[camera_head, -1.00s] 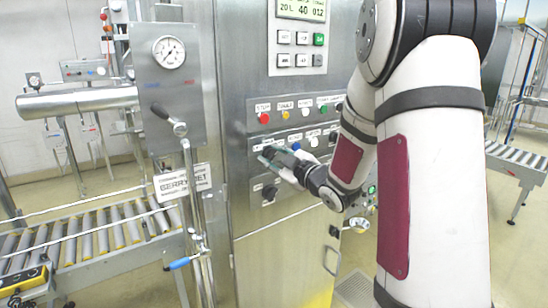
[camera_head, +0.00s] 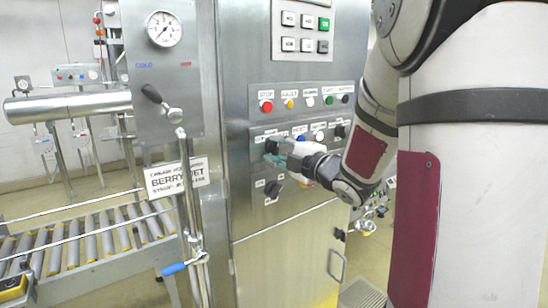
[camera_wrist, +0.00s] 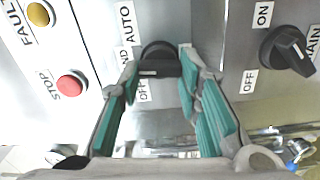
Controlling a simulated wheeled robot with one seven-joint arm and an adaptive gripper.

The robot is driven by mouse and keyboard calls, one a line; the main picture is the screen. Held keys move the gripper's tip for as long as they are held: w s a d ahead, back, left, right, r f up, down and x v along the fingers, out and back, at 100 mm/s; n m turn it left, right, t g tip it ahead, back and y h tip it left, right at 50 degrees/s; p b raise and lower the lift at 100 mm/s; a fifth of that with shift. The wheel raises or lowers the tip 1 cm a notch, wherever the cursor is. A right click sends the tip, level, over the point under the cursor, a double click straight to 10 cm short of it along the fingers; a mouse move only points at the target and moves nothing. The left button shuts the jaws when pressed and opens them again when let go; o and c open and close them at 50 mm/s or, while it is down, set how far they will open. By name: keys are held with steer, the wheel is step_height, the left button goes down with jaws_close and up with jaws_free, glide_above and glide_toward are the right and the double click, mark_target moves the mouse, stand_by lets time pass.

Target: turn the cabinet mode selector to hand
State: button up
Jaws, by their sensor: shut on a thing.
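The mode selector is a black knob (camera_wrist: 158,60) on the grey cabinet panel, with AUTO, a partly hidden label ending in ND, and OFF around it in the wrist view. A white mark shows on the knob's near edge, close to the OFF label; I cannot tell its exact angle. My gripper (camera_wrist: 157,78) has its teal fingers on both sides of the knob, shut on it. In the head view the knob (camera_head: 271,146) is partly hidden by my gripper (camera_head: 274,154), which reaches it from the right.
A black main switch (camera_wrist: 287,48) with ON and OFF labels sits to the right in the wrist view. A red stop button (camera_wrist: 72,84) and a yellow fault button (camera_wrist: 39,14) are at left. A lever (camera_head: 162,103) and a roller conveyor (camera_head: 90,245) stand left of the cabinet.

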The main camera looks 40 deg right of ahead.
steer(key=shift+f+n+b, duration=0.15)
steer(key=shift+n+b, duration=0.35)
steer(key=o, duration=1.2)
steer(key=shift+c, duration=0.2)
steer(key=shift+s, duration=0.1)
steer(key=s, duration=1.1)
steer(key=shift+s+d, duration=0.2)
steer(key=shift+s, duration=0.2)
